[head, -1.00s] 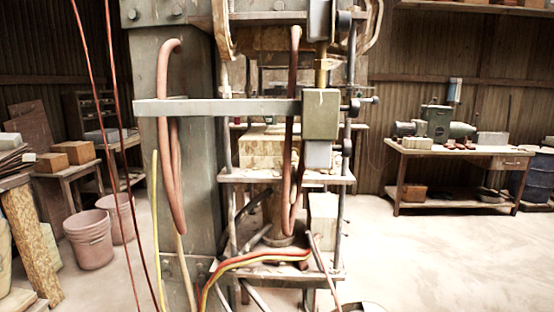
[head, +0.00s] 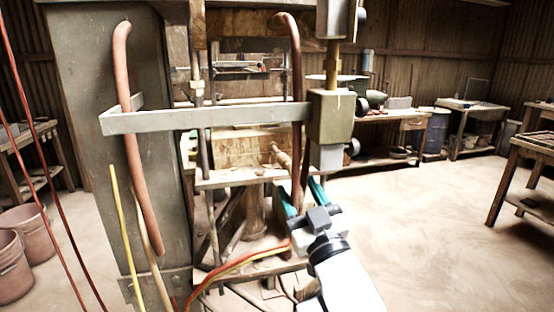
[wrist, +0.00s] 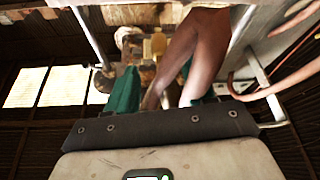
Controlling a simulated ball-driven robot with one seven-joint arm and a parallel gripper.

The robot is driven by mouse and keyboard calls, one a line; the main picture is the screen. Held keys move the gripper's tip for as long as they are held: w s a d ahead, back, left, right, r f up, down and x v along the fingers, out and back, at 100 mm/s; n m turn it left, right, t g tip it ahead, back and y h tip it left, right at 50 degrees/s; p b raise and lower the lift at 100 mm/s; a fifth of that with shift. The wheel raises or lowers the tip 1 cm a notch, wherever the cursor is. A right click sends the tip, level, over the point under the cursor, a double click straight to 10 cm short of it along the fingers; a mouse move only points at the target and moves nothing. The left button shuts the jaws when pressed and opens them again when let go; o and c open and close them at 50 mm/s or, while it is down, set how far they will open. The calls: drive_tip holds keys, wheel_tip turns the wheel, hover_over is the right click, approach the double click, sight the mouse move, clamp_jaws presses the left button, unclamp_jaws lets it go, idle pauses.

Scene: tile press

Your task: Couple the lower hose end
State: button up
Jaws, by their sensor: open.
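A reddish-brown hose (head: 297,100) hangs from the top of the press, and its lower part runs down to my gripper. My gripper (head: 303,188) is open, with its teal fingers pointing up at the hose. In the wrist view the hose (wrist: 192,45) appears large between the two fingers (wrist: 162,88); I cannot tell whether either touches it. A brass-coloured fitting (head: 280,155) sticks out at the press, left of the hose. What seems to be a brass fitting (wrist: 156,46) shows beyond the fingers in the wrist view. The hose's lower end is not clear.
A grey horizontal bar (head: 200,117) crosses in front of the press, with a green-grey box (head: 331,116) at its right end. A second brown hose (head: 124,90) hangs at the left column. Red and yellow lines (head: 240,261) run low. Floor at right (head: 430,210) is open.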

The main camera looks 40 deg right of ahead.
sight(285, 163)
drive_tip(key=p+x, duration=0.1)
drive_tip(key=x, duration=0.7)
drive_tip(key=shift+w+d+p, duration=0.1)
drive_tip(key=shift+w+p, duration=0.15)
drive_tip(key=shift+p, duration=0.1)
drive_tip(key=shift+c, duration=0.2)
clamp_jaws()
